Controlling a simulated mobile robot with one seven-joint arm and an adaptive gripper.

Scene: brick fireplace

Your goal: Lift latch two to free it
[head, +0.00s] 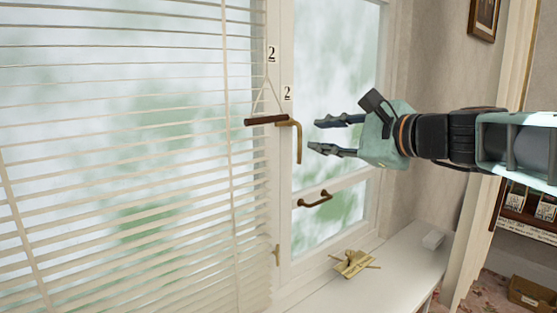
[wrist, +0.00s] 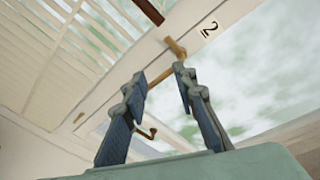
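Latch two is a brass, L-shaped handle (head: 298,142) on the window frame below a "2" label (head: 287,93). Its short arm points level and its long arm hangs down. In the wrist view the latch (wrist: 166,76) shows ahead, between and beyond the fingertips. My gripper (head: 314,135) is open and empty, just right of the latch, fingers pointing left at it. It also shows open in the wrist view (wrist: 158,73). I see no clear contact between the fingers and the latch.
A dark brown bar (head: 262,120) hangs on cords just left of the latch, before the blind (head: 120,150). A bronze handle (head: 315,200) sits lower on the window.

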